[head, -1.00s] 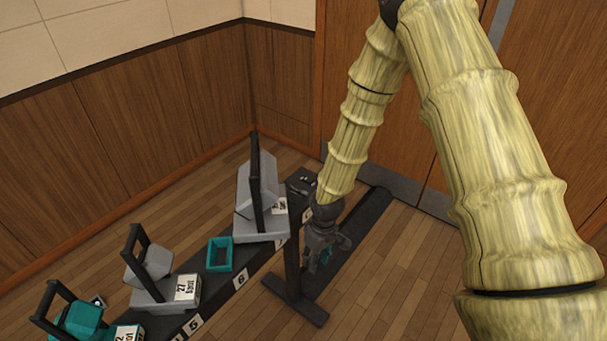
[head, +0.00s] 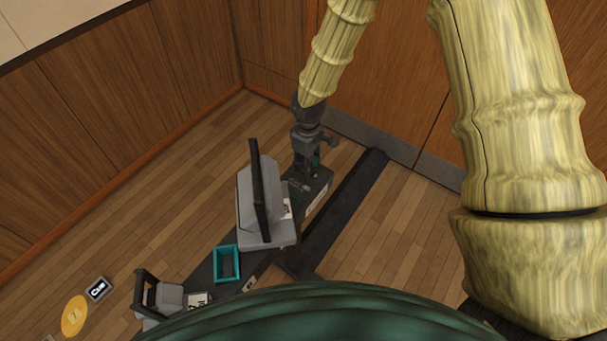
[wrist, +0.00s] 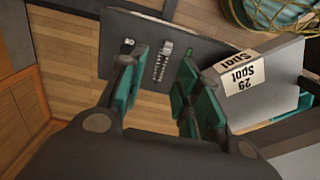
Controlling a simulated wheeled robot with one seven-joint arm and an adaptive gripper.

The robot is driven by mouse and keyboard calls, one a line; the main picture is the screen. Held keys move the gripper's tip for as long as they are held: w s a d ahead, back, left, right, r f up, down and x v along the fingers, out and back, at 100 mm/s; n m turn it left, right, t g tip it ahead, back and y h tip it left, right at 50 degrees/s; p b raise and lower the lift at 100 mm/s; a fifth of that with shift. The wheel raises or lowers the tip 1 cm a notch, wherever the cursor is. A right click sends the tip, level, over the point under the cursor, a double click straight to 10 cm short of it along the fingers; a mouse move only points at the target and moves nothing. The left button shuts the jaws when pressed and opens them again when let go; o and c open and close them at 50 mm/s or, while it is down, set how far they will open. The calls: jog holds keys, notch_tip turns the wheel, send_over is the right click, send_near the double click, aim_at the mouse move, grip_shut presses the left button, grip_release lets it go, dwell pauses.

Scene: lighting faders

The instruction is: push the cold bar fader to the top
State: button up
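A dark plate (wrist: 205,45) at the end of the black bar carries a narrow slotted strip with a small pale cap (wrist: 166,48), which looks like a fader. A small dark knob or socket (wrist: 128,45) lies left of it. No label naming the cold bar is readable. My gripper (wrist: 164,62) is open and empty, its teal-padded fingers on either side of the strip in the wrist view. I cannot tell whether they touch the plate. In the head view my gripper (head: 311,160) is over the bar's far end, hiding part of the plate.

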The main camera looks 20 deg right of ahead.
aim_at(306, 188)
jog(key=s+f, duration=0.1)
jog(key=s+p, duration=0.1)
jog(key=f, duration=0.1)
jog(key=shift+s+a+f, duration=0.25)
jog(key=shift+s+f, duration=0.05)
jog(key=shift+s, duration=0.1)
jog(key=f, duration=0.1)
jog(key=w+f+p, duration=0.1)
jog(key=f, duration=0.1)
jog(key=w+f, duration=0.1)
jog(key=shift+f, duration=0.25)
jog(key=shift+f+p, duration=0.3)
jog(key=shift+s+f, duration=0.25)
jog(key=shift+s, duration=0.25)
jog(key=shift+f, duration=0.2)
jog(key=shift+w+f, duration=0.35)
jog(key=shift+f, duration=0.15)
jog(key=shift+s+r, duration=0.25)
jog(key=shift+c, duration=0.5)
jog(key=shift+w+f, duration=0.1)
grip_shut()
